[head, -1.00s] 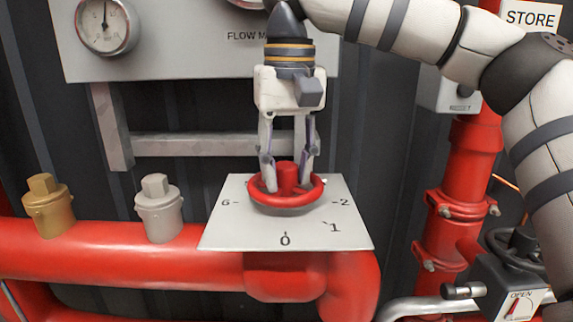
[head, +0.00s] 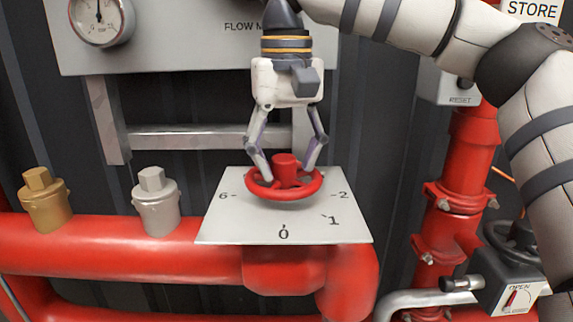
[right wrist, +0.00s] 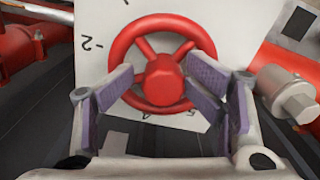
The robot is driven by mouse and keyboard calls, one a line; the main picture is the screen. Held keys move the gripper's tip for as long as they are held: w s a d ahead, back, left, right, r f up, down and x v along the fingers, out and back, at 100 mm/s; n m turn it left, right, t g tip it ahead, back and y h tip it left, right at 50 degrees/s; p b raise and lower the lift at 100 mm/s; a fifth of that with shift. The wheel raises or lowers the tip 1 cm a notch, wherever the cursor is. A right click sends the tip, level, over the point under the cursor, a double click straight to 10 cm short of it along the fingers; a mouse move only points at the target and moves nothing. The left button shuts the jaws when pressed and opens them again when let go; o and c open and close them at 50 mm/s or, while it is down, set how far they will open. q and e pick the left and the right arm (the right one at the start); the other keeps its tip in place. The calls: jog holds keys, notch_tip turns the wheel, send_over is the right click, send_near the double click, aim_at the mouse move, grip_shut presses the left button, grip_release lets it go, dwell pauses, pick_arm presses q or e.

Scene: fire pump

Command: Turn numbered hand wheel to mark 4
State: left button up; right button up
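The red hand wheel (head: 284,194) lies flat on a pale numbered plate (head: 225,227). In the head view the marks 6, 0, 1 and 2 are readable; the far marks are hidden behind the wheel and gripper. My right gripper (head: 286,168) points down from above, its fingers spread on both sides of the wheel's hub. In the right wrist view the purple pads of the gripper (right wrist: 164,88) stand apart from the red hub (right wrist: 164,80), over the wheel rim (right wrist: 165,22). I cannot tell which mark the wheel points to. My left gripper is not in view.
A thick red pipe (head: 110,250) runs below the plate, with a brass cap (head: 46,203) and a grey cap (head: 156,205) on it. A grey gauge panel (head: 180,45) is behind. A valve box marked OPEN (head: 510,285) stands at the right.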

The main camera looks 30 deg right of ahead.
aim_at(286, 159)
notch_tip(286, 159, up, 6)
jog(key=shift+r, duration=0.2)
